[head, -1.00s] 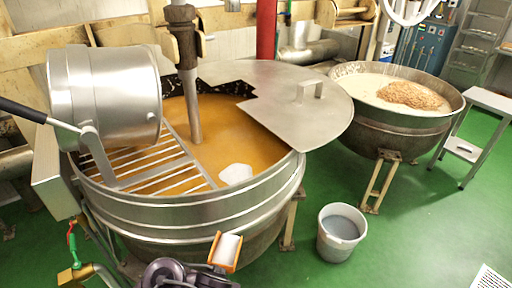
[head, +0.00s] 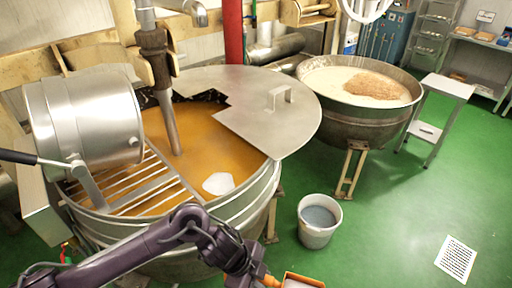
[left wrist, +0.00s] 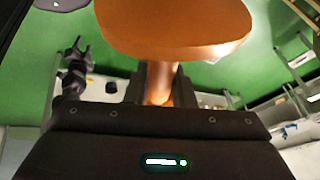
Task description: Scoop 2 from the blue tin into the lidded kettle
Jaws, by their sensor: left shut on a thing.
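The lidded kettle (head: 262,195) is the large steel one at left centre. A steel lid (head: 265,125) covers its back right, and a bar grate (head: 150,185) its left. Orange-brown mass with a white patch (head: 218,183) shows in the opening. My left gripper (head: 262,281) is shut on an orange scoop (head: 316,281) in front of the kettle, at the bottom edge. The scoop is cut off there; something pale shows inside. In the left wrist view the scoop (left wrist: 170,30) sits beyond the fingers (left wrist: 160,87). I cannot make out a blue tin.
A steel drum (head: 85,115) is tilted over the grate. A stirrer shaft (head: 165,90) stands in the kettle. A white bucket (head: 318,232), an open kettle (head: 360,122) and a small table (head: 447,87) stand right. A dark jointed arm part (left wrist: 75,60) shows in the wrist view.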

